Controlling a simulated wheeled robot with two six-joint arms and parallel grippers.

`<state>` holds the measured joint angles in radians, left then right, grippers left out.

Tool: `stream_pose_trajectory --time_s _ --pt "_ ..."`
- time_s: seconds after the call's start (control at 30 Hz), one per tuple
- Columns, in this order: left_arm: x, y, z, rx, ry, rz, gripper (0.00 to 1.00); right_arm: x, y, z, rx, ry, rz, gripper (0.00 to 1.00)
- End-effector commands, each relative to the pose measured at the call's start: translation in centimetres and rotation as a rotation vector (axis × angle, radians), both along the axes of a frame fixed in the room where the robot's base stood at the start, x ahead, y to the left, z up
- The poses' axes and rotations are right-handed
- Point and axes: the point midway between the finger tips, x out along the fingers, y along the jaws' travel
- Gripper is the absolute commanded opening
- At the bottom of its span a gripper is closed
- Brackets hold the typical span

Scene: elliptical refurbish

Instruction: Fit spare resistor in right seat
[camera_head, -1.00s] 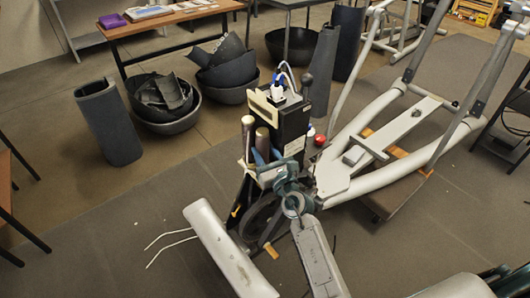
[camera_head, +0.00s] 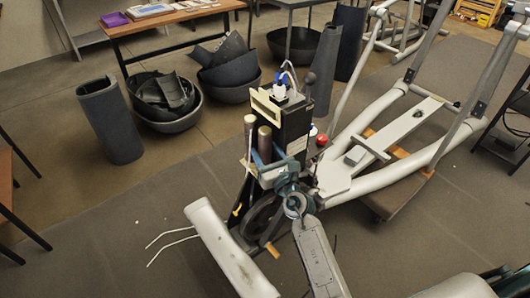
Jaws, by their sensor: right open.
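My right gripper (camera_head: 266,172), teal and dark, is open just below the right cylinder. Its fingers overlap the cylinder's foot, so I cannot tell whether they touch it. The seats under the cylinders are hidden, so how deep each sits is unclear. My left gripper is not in view.
A pale frame (camera_head: 373,188) with long tubes stretches to the right. Dark bowls (camera_head: 165,121) and a curved dark panel (camera_head: 109,122) stand behind.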

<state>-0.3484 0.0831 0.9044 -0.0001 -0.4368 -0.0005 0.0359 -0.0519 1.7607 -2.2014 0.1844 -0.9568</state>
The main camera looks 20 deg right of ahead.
Motion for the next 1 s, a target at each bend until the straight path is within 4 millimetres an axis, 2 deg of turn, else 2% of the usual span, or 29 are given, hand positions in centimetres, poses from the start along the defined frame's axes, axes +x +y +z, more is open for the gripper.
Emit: stream_pose_trajectory --time_s 0.5,0.7,1.0 --pt "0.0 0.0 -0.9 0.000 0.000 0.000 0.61 -8.9 -1.1 -1.3 -0.005 0.003 0.000 0.61" --pt "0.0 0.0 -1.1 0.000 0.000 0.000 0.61 -10.3 -1.2 -1.3 -0.003 0.002 0.001 0.61" --pt "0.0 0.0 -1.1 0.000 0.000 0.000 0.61 -10.4 -1.2 -1.3 -0.002 0.002 0.001 0.61"
